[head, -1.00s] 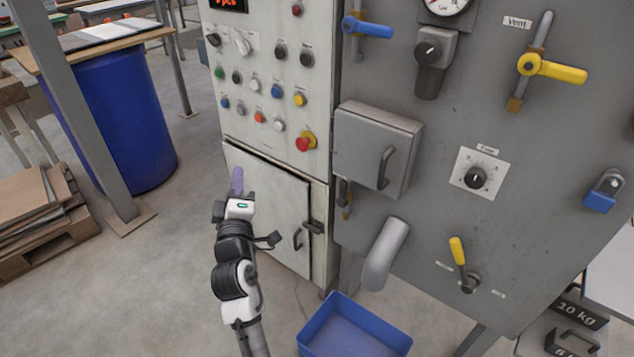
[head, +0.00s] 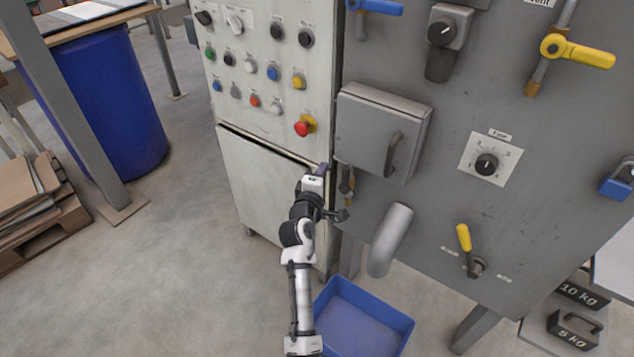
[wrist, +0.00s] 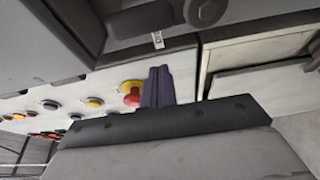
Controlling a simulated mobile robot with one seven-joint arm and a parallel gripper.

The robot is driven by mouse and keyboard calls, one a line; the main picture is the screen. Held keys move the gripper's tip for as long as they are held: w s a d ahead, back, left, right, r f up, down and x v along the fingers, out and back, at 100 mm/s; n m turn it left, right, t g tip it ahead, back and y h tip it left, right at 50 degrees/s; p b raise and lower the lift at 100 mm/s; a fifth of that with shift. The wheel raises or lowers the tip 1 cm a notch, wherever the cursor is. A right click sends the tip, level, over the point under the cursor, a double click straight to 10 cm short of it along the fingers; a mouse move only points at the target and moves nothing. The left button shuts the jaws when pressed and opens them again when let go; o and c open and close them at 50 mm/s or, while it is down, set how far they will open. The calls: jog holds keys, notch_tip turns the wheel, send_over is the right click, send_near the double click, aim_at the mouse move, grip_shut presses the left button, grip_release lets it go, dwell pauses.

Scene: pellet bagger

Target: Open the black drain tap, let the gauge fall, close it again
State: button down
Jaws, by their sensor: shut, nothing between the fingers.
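The drain tap (head: 347,183) is a small dark lever with a brass pipe end, under the grey box on the machine's front. In the wrist view a dark handle with a round hub (wrist: 205,10) shows at the top edge, beside a partly hidden label. My gripper (head: 321,169) is shut and empty, just left of the tap, in front of the cabinet door's upper right corner. Its closed fingers (wrist: 158,87) point toward the panel in the wrist view and appear apart from the handle. The gauge is out of view now.
The grey box with a handle (head: 375,135) juts out above the tap. A grey spout (head: 390,238) stands to the right, over a blue bin (head: 365,318). A red emergency button (head: 303,128) sits on the left panel.

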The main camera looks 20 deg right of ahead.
aim_at(345, 180)
jog(key=s+d, duration=0.1)
jog(key=s+d+p, duration=0.1)
jog(key=s, duration=0.1)
jog(key=shift+s+d, duration=0.15)
jog(key=shift+f+b, duration=0.2)
jog(key=shift+b, duration=0.15)
jog(key=shift+b, duration=0.35)
jog(key=shift+s+r+m+b, duration=0.1)
jog(key=shift+r+m+b, duration=0.05)
jog(key=shift+m+b, duration=0.25)
